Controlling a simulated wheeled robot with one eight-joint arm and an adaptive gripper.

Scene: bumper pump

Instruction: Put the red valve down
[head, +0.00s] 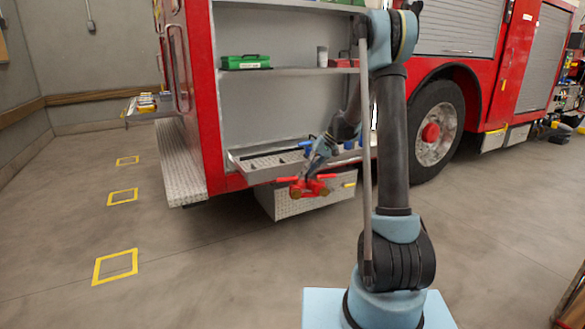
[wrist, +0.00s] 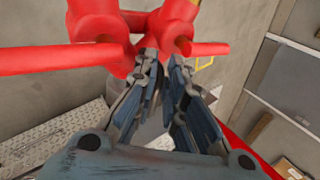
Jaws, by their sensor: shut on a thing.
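The red valve (head: 309,188) has several red arms and hangs in front of the truck's low pull-out tray in the head view. It also fills the top of the wrist view (wrist: 98,22). My gripper (head: 317,172) is shut on it from above, and its two fingers (wrist: 163,62) reach the red body in the wrist view. The valve appears apart from the tray and above the floor; its exact height is hard to tell.
The pull-out tray (head: 262,161) holds some blue things at its right. A green case (head: 245,62) sits on the shelf above. Yellow squares (head: 115,266) mark open floor at the left. A diamond-plate step (head: 180,165) sticks out beside the truck.

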